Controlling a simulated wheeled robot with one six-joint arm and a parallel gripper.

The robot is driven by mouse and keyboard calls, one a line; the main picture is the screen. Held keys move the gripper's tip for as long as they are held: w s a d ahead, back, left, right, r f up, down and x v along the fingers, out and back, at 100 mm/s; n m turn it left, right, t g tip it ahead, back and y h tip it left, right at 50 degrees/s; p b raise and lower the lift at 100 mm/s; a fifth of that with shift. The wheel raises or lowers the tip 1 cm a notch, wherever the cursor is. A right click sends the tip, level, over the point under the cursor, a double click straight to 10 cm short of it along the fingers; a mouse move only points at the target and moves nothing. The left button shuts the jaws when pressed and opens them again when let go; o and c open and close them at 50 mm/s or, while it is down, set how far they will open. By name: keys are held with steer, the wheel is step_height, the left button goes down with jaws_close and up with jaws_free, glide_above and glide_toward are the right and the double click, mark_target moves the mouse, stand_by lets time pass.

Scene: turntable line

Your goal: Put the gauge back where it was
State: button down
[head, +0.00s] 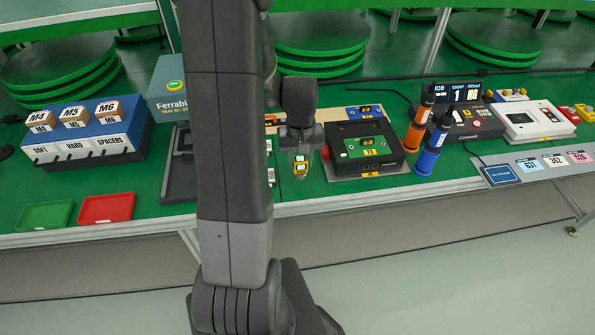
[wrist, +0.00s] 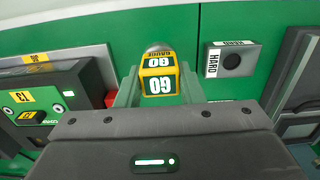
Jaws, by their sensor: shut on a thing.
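The gauge (wrist: 158,78) is a small yellow block with white "GO" labels and a grey rounded end. It sits between the fingers of my gripper (wrist: 158,92) in the wrist view. In the head view my gripper (head: 301,160) points down over the front part of the green bench, with the gauge (head: 300,167) at its tips. I cannot tell whether the gauge touches the bench. A grey block labelled "HARD" (wrist: 232,59) with a round dark hole lies to the right of the gauge in the wrist view. My arm hides part of the bench in the head view.
A black fixture (head: 366,148) with a green board stands just right of my gripper. Orange (head: 419,118) and blue (head: 433,146) drivers stand further right. Red (head: 106,208) and green (head: 43,216) trays lie at the left front. Bare green bench shows around the gauge.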

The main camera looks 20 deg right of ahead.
mark_target(300, 170)
steer(key=shift+f, duration=2.2)
steer(key=shift+f, duration=0.15)
steer(key=c, duration=1)
jaws_free()
steer(key=shift+o, duration=0.2)
step_height(300, 170, up, 12)
steer(key=shift+r, duration=0.15)
